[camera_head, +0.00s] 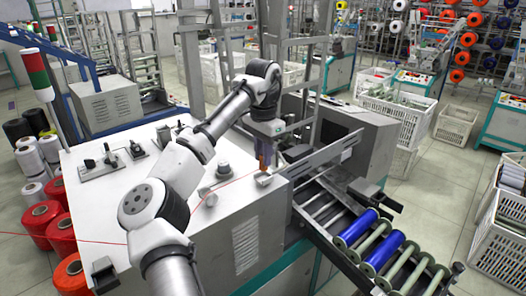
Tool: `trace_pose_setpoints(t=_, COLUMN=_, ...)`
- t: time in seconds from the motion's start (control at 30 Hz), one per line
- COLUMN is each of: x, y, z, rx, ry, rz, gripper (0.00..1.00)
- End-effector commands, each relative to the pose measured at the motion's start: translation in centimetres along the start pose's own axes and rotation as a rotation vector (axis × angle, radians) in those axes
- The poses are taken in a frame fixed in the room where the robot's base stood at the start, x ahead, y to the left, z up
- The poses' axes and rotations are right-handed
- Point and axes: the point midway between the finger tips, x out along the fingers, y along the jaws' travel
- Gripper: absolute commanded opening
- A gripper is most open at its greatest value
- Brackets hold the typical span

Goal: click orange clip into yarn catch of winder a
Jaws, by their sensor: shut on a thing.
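My gripper (263,160) points down over the right front part of the white machine top. It is shut on a small orange clip (262,163), which shows at the fingertips. A small light block (263,179) sits on the machine top just below the clip. I cannot tell whether this block is the yarn catch, or whether the clip touches it. A thin red yarn (232,184) runs from the left across the machine top toward the clip. The winder (245,250) is a white cabinet with small fittings on top.
Blue bobbins (357,228) and pale green ones lie on a roller rack to the right. A long metal bar (325,153) stands close right of my gripper. Red yarn cones (42,216) stand on the floor at left. The middle of the machine top is mostly clear.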

Motion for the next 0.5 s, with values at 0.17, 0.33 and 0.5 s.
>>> trace_pose_setpoints(t=0.17, x=0.6, y=0.0, z=0.0, rx=0.0, ry=0.0, rz=0.0, gripper=0.02)
trace_pose_setpoints(t=0.33, x=1.1, y=0.0, z=0.0, rx=-0.001, ry=0.001, rz=-0.001, gripper=0.02)
trace_pose_setpoints(t=0.5, x=1.6, y=0.0, z=0.0, rx=-0.001, ry=0.001, rz=0.001, gripper=0.02)
